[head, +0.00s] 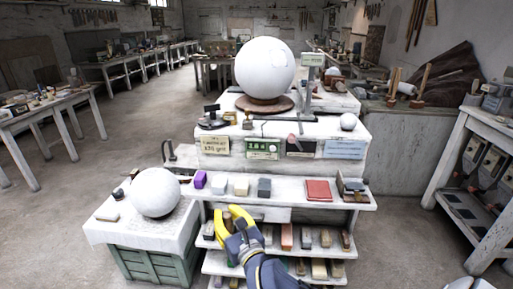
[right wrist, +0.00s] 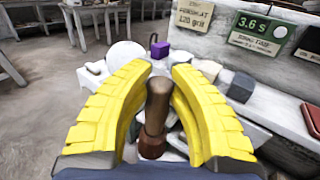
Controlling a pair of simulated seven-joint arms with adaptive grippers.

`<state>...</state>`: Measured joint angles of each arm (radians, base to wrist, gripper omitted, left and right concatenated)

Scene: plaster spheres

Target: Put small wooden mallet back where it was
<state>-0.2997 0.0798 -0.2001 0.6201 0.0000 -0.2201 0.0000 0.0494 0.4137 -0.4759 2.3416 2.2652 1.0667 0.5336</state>
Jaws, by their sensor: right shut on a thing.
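My right gripper (head: 235,220) is in front of the stepped white display stand, by its lower shelves. In the right wrist view its yellow fingers (right wrist: 165,72) curve around a brown wooden handle with a darker end, which I take to be the small wooden mallet (right wrist: 157,105). The gripper is shut on it. My left gripper is not in view.
The stand's upper shelf (head: 285,203) holds a purple block (head: 200,180), pale and grey blocks and a red slab (head: 318,190). Lower shelves hold several small blocks. A white sphere (head: 155,192) sits on a green crate (head: 150,262) at left.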

